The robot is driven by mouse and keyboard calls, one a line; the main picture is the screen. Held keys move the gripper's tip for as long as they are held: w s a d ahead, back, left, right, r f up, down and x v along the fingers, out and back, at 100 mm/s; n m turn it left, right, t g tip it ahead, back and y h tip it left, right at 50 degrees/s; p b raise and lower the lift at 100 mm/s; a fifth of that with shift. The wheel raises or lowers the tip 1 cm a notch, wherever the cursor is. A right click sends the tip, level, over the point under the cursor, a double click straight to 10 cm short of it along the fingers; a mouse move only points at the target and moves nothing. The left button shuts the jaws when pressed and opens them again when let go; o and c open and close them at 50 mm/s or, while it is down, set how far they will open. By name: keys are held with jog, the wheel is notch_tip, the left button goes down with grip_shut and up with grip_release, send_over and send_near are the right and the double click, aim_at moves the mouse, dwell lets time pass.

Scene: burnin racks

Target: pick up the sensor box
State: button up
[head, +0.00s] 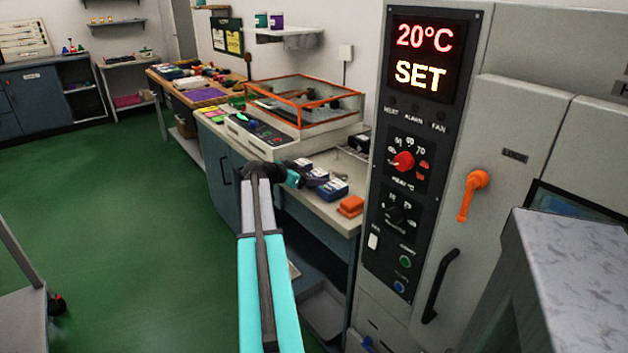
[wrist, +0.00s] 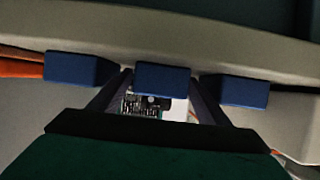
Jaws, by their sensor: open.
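Three small blue boxes stand in a row on the bench: the left box (wrist: 78,68), the middle box (wrist: 163,78) and the right box (wrist: 244,90) in the wrist view. In the head view they show as blue-and-white boxes (head: 319,179) just right of my gripper (head: 291,178). I cannot read their labels, so which one is the sensor box is unclear. In the wrist view my gripper (wrist: 162,88) is open, its dark fingers on either side of the middle box. A circuit-like print and a white patch show between the fingers. Whether the fingers touch the box is unclear.
An orange block (head: 350,206) lies on the bench (head: 337,217) near the tall oven cabinet (head: 510,130). An orange-framed clear case (head: 303,100) stands behind the boxes. Open shelving lies below the bench top.

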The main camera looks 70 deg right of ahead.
aim_at(314, 174)
jog(key=c, duration=1.2)
jog(key=shift+c, duration=0.2)
jog(key=shift+r, duration=0.15)
jog(key=shift+r, duration=1.75)
jog(key=s+a+r+b, duration=0.1)
jog(key=a, duration=1.5)
jog(key=shift+s, duration=0.3)
jog(key=shift+r, duration=0.1)
